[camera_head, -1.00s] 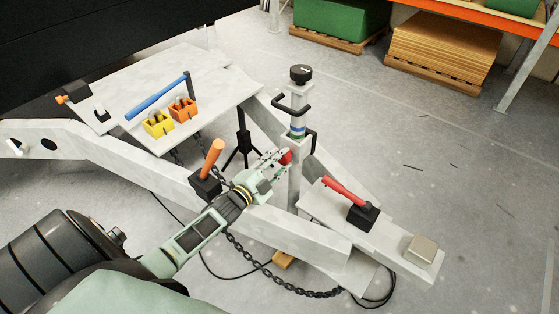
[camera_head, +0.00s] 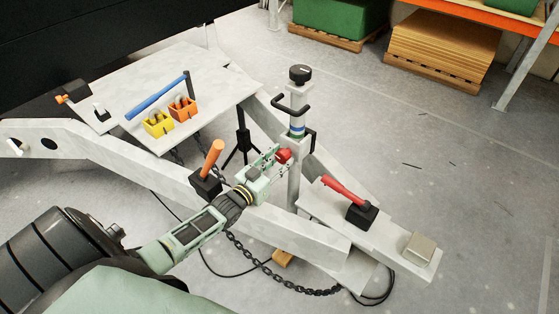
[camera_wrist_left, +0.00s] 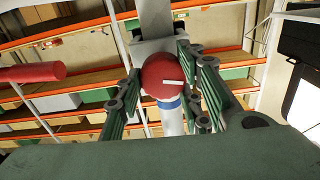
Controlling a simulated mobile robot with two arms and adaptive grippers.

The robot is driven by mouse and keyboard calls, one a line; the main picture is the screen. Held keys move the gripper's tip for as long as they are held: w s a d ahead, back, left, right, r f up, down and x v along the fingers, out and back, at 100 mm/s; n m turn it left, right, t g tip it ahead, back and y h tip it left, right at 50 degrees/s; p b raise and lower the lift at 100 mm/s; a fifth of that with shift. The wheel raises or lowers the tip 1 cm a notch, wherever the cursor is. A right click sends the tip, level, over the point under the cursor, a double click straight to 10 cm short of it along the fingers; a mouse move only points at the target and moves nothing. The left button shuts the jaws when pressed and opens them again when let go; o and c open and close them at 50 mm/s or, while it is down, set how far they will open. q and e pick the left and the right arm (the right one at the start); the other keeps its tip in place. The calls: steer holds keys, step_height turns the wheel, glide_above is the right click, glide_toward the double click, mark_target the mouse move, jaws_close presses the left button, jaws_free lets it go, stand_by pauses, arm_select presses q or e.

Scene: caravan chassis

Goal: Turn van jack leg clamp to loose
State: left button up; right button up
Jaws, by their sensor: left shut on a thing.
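The jack leg (camera_head: 293,188) is an upright pale post with a dark knob (camera_head: 300,73) on top, a black crank handle (camera_head: 291,104) and a blue band. Its clamp has a round red knob (camera_head: 284,155) on the side of the post. In the left wrist view the red knob (camera_wrist_left: 160,72) bears a short white mark and sits between my fingers. My left gripper (camera_head: 276,158) is shut on the red knob, reaching it from the left. The knob's shaft is hidden behind it. My right gripper is in no view.
An orange-handled lever (camera_head: 212,158) stands close beside my left wrist. A red lever (camera_head: 344,190) lies on the drawbar to the right. A chain (camera_head: 265,272) hangs below the frame.

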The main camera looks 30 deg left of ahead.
arm_select(q)
steer(key=shift+s+d+f+n, duration=0.1)
steer(key=shift+f+n, duration=0.05)
steer(key=shift+n, duration=0.45)
steer(key=shift+s+d+f+n, duration=0.1)
steer(key=shift+f+n, duration=0.05)
steer(key=shift+n, duration=0.75)
steer(key=o, duration=1)
steer(key=shift+o, duration=0.5)
steer(key=shift+w, duration=0.1)
steer(key=shift+r, duration=0.15)
steer(key=s, duration=0.8)
steer(key=s+a, duration=0.1)
steer(key=s, duration=0.3)
